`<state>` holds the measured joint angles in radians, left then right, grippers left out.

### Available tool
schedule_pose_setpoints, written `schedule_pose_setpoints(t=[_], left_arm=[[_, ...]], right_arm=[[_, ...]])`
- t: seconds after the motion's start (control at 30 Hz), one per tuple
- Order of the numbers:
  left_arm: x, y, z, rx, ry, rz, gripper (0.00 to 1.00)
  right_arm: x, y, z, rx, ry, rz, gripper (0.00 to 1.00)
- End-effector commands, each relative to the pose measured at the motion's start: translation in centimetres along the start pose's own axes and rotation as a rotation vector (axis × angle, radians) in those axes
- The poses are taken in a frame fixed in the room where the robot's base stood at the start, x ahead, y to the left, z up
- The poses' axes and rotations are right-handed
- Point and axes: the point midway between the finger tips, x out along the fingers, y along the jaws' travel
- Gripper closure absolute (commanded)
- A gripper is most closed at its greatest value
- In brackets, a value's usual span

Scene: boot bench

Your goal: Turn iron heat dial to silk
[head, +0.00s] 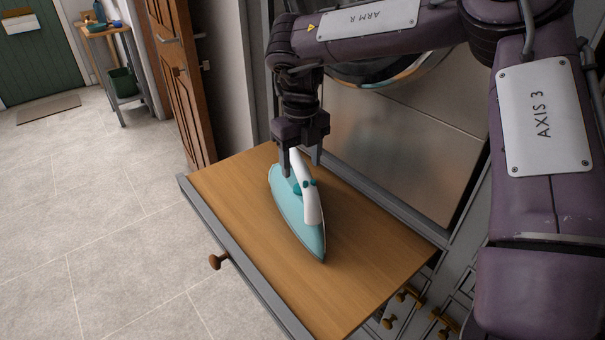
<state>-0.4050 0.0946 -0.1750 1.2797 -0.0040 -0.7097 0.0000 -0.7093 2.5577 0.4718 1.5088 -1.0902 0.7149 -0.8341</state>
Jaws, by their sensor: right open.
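The iron (288,207) is teal with a white handle (311,202). It sits on the wooden board (228,190), its narrow tip toward the near right. My right gripper (301,172) points down over the far end of the iron, its two fingers apart. One finger is on the left of the handle and the other behind it to the right; I cannot tell whether they touch the iron. Small dark teal parts (309,183) show on the handle. No marked heat dial or silk setting can be made out. My left gripper is not in view.
The board has a grey metal edge (230,259) and a round brown knob (217,261) on its left side. A metal-fronted appliance (400,150) stands behind it. Brass-coloured handles (402,303) show at the lower right. The board is clear around the iron. Tiled floor lies open to the left.

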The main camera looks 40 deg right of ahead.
Motion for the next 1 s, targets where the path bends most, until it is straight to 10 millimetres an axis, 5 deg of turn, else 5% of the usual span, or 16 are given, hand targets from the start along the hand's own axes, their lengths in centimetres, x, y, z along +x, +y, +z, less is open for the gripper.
schedule_pose_setpoints(t=[0.3, 0.7, 1.0], left_arm=[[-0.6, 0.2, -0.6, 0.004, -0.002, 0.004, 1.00], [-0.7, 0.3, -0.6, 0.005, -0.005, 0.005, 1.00], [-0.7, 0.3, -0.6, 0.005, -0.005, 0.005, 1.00]], right_arm=[[4.8, 0.0, 0.0, 0.001, 0.002, 0.002, 0.42], [5.5, 0.0, 0.0, 0.001, 0.000, 0.002, 0.43], [5.5, 0.0, 0.0, 0.001, 0.000, 0.001, 0.82]])
